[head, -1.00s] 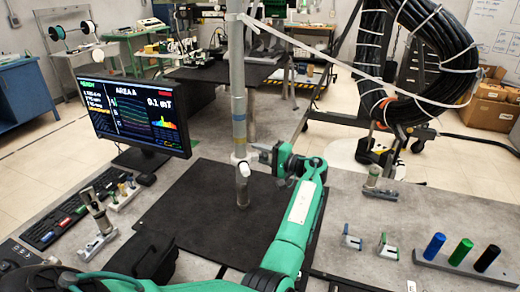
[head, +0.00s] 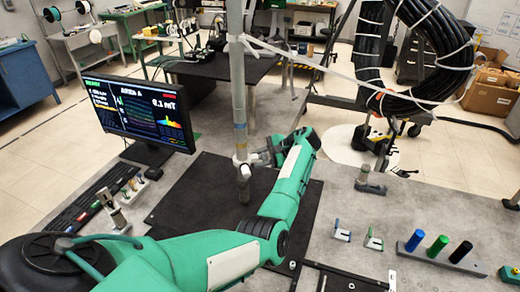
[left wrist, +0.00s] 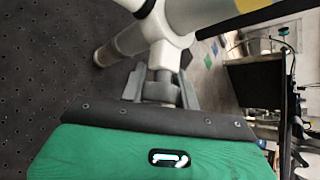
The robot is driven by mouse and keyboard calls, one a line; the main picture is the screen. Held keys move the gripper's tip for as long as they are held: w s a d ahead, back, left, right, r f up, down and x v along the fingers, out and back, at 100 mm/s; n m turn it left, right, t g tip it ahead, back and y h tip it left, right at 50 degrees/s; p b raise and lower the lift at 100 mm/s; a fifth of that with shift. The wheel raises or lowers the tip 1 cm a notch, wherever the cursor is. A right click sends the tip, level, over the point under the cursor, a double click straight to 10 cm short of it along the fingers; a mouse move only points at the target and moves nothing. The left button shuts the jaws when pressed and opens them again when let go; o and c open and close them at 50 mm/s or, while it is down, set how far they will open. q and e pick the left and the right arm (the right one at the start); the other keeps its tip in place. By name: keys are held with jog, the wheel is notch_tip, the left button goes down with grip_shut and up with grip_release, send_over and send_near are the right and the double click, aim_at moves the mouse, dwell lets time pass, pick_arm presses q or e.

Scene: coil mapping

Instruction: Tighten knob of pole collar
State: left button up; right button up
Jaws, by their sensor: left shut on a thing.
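A tall grey pole (head: 238,100) stands upright on a black mat (head: 200,200). A white pole collar (head: 240,162) is around its lower part. My left gripper (head: 260,158) is at the collar's right side. In the left wrist view the white collar (left wrist: 168,48) grips the pole, and a short grey knob (left wrist: 161,82) sticks out of it toward me. The gripper's two fingers (left wrist: 161,90) are on either side of the knob and shut on it. The knob is mostly hidden in the head view. My right gripper is not in view.
A monitor (head: 140,115) stands left of the pole. Small clips (head: 342,230) and a rack with blue, green and black cylinders (head: 440,254) are at the right. A thick black cable coil (head: 440,50) hangs behind. A white strap (head: 310,62) runs from the pole toward it.

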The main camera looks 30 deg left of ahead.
pick_arm(q)
jog(key=shift+s+d+f+m+g+h+p, duration=0.1)
jog(key=shift+m+g+h+p, duration=0.05)
jog(key=shift+m+g+h, duration=0.5)
jog(key=shift+s+d+m+g+h+p, duration=0.15)
jog(key=shift+m+g+h, duration=0.3)
jog(key=shift+h, duration=0.45)
jog(key=shift+s+d+f+m+g+h+p, duration=0.1)
jog(key=shift+m+g+h+p, duration=0.05)
jog(key=shift+m+g+h, duration=0.5)
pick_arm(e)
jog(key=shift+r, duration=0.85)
pick_arm(q)
jog(key=shift+r, duration=0.1)
jog(key=o, duration=1)
